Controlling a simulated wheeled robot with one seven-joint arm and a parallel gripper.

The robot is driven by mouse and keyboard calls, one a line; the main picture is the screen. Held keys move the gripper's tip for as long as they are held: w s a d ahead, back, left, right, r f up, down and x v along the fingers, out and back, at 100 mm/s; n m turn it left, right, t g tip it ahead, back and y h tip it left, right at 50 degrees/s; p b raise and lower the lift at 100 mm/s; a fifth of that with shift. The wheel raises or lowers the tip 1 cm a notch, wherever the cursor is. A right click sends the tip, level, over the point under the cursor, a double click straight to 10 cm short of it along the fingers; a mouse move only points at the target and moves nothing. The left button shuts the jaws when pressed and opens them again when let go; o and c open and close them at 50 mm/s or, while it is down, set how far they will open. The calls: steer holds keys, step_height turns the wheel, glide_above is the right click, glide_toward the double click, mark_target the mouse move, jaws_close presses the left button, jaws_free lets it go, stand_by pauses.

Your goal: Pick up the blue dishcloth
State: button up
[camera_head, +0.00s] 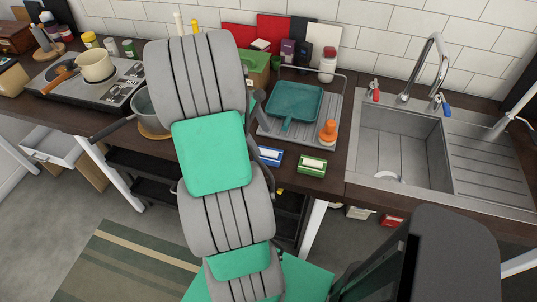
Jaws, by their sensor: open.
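A small blue item with a pale label-like patch (268,156) lies on the dark worktop at the front edge, just right of my arm. It is the only blue thing there that could be the dishcloth; it looks like a flat packet or folded block, and I cannot tell its material. My grey and green arm rises through the middle of the view, close to the left of this item.
A similar green item (312,165) lies just to the right. Behind are a drying tray (276,131) with a teal pan (296,101) and an orange bottle (328,132). A steel sink (398,150) is at right. A pot (96,64) stands on the hob at left.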

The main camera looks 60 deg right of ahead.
mark_target(267, 151)
steer(key=x, duration=0.6)
steer(key=shift+a+f, duration=0.1)
steer(key=shift+a, duration=0.1)
steer(key=shift+c, duration=0.6)
steer(key=c, duration=1.3)
